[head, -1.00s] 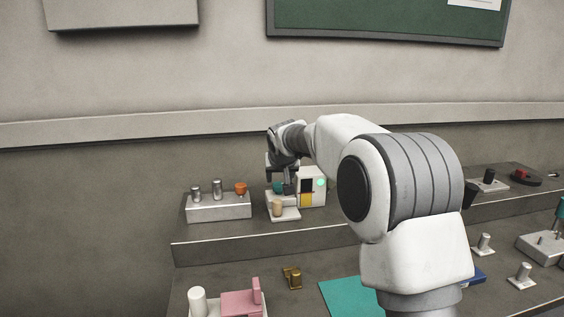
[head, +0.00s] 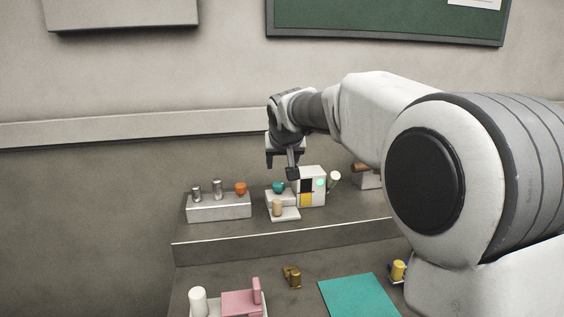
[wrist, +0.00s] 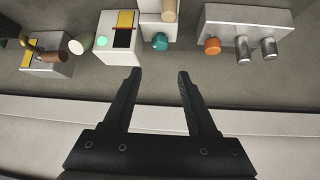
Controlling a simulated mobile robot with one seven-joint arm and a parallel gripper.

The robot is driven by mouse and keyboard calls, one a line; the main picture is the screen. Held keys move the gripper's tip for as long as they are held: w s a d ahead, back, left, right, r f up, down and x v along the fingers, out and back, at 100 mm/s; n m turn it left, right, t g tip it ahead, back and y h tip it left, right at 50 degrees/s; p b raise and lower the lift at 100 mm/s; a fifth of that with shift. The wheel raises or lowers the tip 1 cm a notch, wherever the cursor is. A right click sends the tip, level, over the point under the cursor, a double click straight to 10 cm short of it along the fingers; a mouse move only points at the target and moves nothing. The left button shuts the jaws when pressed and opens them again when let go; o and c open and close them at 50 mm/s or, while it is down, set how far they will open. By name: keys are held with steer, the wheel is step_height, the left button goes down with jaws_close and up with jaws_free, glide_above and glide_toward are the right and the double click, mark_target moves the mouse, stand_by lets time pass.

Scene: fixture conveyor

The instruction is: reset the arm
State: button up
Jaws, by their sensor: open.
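My gripper (head: 282,163) is open and empty, in the air above and a little behind the raised shelf in the head view. In the wrist view my gripper (wrist: 160,75) shows two black fingers spread apart with nothing between them. My white and grey arm reaches in from the right of the head view and hides much of the right side of the bench. A teal knob (head: 279,187) sits below the fingers on a white stepped stand (head: 284,214). It also shows just beyond the fingertips in the wrist view (wrist: 160,41).
A white box (head: 318,186) with a green light stands right of the stand. A grey block (head: 218,209) with two metal pegs and an orange knob (head: 240,188) is at left. A teal mat (head: 355,296), brass part (head: 292,276) and pink part (head: 241,302) lie lower. The wall is behind.

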steer(key=s+d+g, duration=0.1)
steer(key=s+d, duration=0.3)
steer(key=s, duration=0.3)
steer(key=s+d+h, duration=0.1)
steer(key=s+d, duration=0.2)
steer(key=s, duration=0.4)
steer(key=s+d+g, duration=0.1)
steer(key=s+d, duration=0.3)
steer(key=s, duration=0.2)
steer(key=s+d+f, duration=0.1)
steer(key=s+f, duration=0.2)
steer(key=s, duration=0.3)
steer(key=s+d+f+m+g, duration=0.1)
steer(key=s+f, duration=0.1)
steer(key=s, duration=0.4)
steer(key=s+d+f, duration=0.1)
steer(key=s+f, duration=0.2)
steer(key=s, duration=0.4)
step_height(320, 180, up, 12)
steer(key=p, duration=1.2)
steer(key=shift+w, duration=0.15)
